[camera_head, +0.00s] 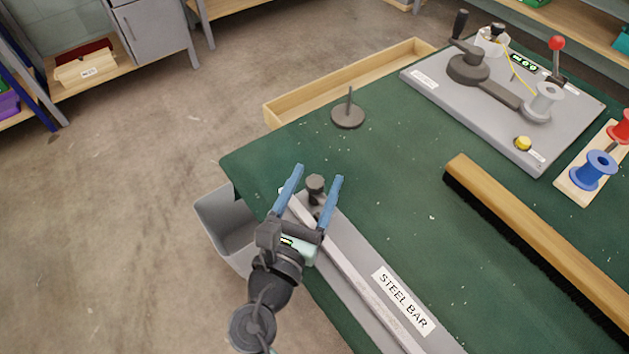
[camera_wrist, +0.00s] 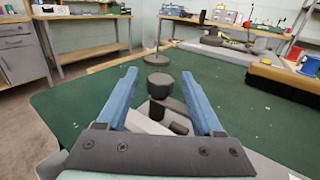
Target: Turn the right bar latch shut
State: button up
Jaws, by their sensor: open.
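A dark round latch knob (camera_head: 316,184) stands at the far end of the grey plate labelled STEEL BAR (camera_head: 403,300). A pale bar (camera_head: 350,267) lies along that plate. In the wrist view the knob (camera_wrist: 159,84) shows between and a little beyond the blue fingers, with a dark latch arm (camera_wrist: 170,115) below it. My gripper (camera_head: 318,174) is open, its fingers on either side of the knob and apart from it. I cannot tell the latch's exact angle, as the gripper partly covers it.
A brush with a wooden back (camera_head: 540,235) lies to the right. A dark disc with a spindle (camera_head: 348,115) stands beyond the gripper. A grey winder board (camera_head: 500,110) is at the back right. A grey bin (camera_head: 225,225) hangs by the table's left edge. Green tabletop (camera_head: 390,180) between them is clear.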

grip_shut()
dwell(0.4)
